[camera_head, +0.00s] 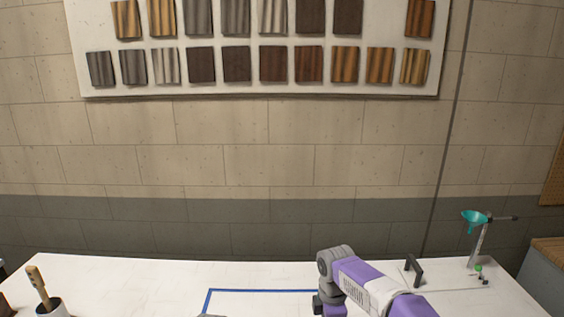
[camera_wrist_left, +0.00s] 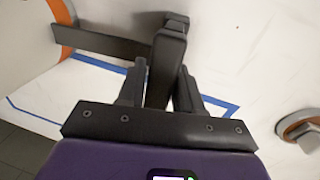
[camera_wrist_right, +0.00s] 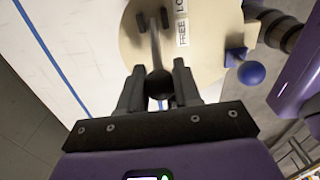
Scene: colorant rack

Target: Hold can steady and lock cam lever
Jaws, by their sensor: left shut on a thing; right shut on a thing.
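In the right wrist view, a beige round plate (camera_wrist_right: 205,62) carries a grey lever (camera_wrist_right: 154,40) with a dark ball knob (camera_wrist_right: 158,84). White labels (camera_wrist_right: 181,28) beside it read FREE and, partly cut off, LO. My right gripper (camera_wrist_right: 158,80) is shut on the knob, one finger on each side. In the left wrist view, my left gripper (camera_wrist_left: 160,85) is shut on a black upright handle (camera_wrist_left: 167,60), which joins a dark flat bar (camera_wrist_left: 100,42). The can's body cannot be clearly made out. Neither gripper's fingertips show clearly in the head view.
A blue ball knob (camera_wrist_right: 251,73) sits at the plate's edge. The white table (camera_head: 120,278) has a blue tape outline (camera_head: 250,291). A brush cup (camera_head: 52,309) stands at left, a teal funnel on a stand (camera_head: 474,220) at right.

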